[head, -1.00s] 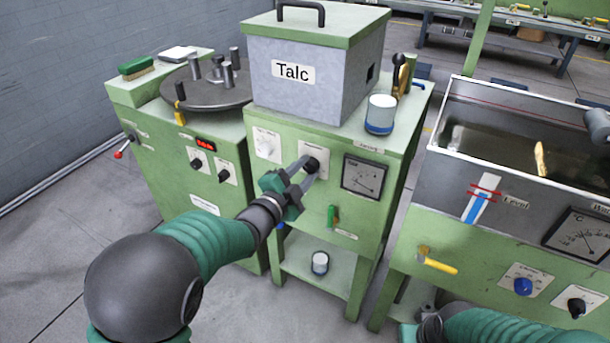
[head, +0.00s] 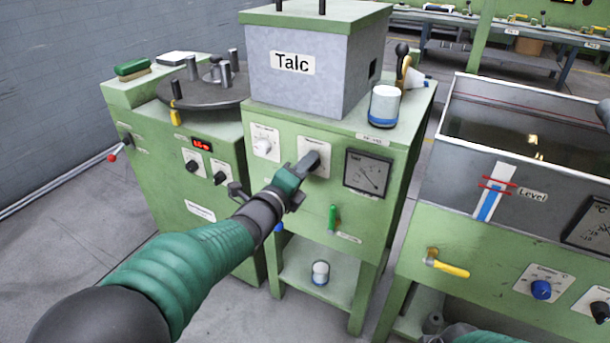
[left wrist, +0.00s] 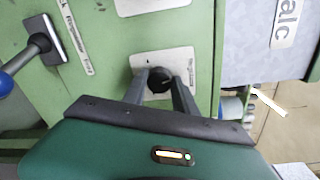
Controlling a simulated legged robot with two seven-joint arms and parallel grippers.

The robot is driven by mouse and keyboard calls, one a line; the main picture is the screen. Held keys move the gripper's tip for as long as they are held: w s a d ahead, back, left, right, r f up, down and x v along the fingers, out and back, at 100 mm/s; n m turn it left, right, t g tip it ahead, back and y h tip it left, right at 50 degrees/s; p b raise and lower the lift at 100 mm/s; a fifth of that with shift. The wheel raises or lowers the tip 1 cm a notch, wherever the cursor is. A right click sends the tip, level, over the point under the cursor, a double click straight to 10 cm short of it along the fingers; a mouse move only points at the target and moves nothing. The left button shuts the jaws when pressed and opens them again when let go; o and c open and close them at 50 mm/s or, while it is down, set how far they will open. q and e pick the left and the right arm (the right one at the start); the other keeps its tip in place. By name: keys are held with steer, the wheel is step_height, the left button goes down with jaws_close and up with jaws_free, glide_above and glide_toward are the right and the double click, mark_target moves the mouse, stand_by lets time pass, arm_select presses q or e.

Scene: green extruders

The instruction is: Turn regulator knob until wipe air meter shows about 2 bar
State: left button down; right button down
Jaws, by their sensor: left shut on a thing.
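The regulator knob is a round black knob (left wrist: 159,80) on a white plate (left wrist: 178,64) on the green talc cabinet. It shows between the fingers in the left wrist view and is mostly hidden in the head view. My left gripper (head: 308,163) is shut on it, one finger on each side (left wrist: 158,88). The air meter (head: 367,172) is a dark square gauge to the right of the knob. Its pale needle slants toward the lower right. The scale is too small to read. My right gripper is out of view; only a bit of that sleeve shows at the bottom edge.
A grey talc box (head: 312,70) and a white-and-blue cup (head: 384,105) stand on the cabinet top. A water tank (head: 490,160) stands at the right.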

arm_select(q)
steer(key=shift+s+d+f+m+b, duration=0.1)
steer(key=shift+f+m+b, duration=0.15)
steer(key=shift+m+b, duration=0.35)
steer(key=shift+s+d+f+m+b, duration=0.1)
steer(key=shift+f+m+b, duration=0.1)
steer(key=shift+m+b, duration=0.35)
steer(key=shift+m, duration=0.25)
steer(key=c, duration=1.2)
jaws_free()
steer(key=shift+o, duration=1)
steer(key=shift+w+r, duration=0.15)
steer(key=shift+a+r, duration=0.1)
